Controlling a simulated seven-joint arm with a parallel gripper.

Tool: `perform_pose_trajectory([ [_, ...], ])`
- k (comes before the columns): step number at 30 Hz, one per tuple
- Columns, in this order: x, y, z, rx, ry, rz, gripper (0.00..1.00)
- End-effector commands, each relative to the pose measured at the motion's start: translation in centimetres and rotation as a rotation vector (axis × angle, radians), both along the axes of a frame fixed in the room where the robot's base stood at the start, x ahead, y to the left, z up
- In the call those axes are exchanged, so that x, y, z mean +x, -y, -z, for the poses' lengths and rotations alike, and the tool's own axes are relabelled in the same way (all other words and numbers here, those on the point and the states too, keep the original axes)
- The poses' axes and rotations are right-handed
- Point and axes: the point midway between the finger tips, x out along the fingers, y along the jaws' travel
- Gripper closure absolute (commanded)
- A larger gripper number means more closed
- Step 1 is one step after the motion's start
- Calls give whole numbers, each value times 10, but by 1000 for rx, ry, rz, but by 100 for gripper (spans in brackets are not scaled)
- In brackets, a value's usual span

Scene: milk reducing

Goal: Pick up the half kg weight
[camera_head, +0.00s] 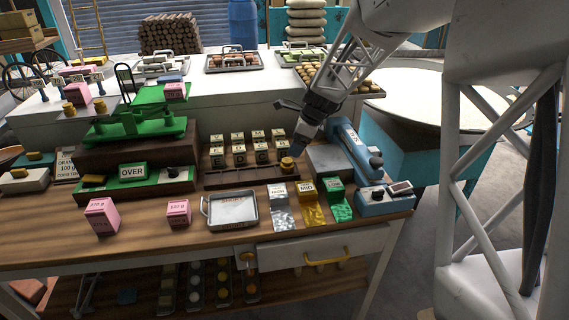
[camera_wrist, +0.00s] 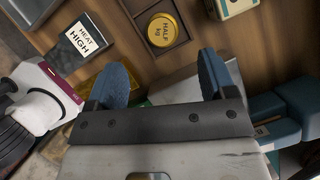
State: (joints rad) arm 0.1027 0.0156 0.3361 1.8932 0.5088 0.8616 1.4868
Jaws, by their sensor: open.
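The half kg weight is a round, yellow-gold piece (camera_wrist: 165,33) with "HALF kg" on its top. It lies in a square compartment of a dark wooden tray in the wrist view. In the head view the weight (camera_head: 287,164) sits at the right end of the long tray (camera_head: 235,177). My gripper (camera_wrist: 160,75) is open and empty, its two blue fingers apart. The weight shows beyond the gap between the fingertips, and nothing is between them. In the head view my gripper (camera_head: 298,148) is just above and right of the weight.
Several labelled blocks (camera_head: 238,148) stand behind the tray. A blue device (camera_head: 350,150) stands close on the right. A metal pan (camera_head: 232,210) and coloured packets (camera_head: 312,207) lie in front. A green balance (camera_head: 130,130) is at left. A "HEAT HIGH" label (camera_wrist: 85,37) shows in the wrist view.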

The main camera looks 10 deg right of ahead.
Motion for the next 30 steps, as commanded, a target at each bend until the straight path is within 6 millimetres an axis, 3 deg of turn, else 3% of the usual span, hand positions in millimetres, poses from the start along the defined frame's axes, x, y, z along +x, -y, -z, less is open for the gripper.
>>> perform_pose_trajectory([
  [11, 2, 0, 2, 2, -3, 7, 23],
  [22, 5, -9, 23, 2, -3, 6, 23],
  [30, 5, -9, 25, 2, -2, 6, 23],
])
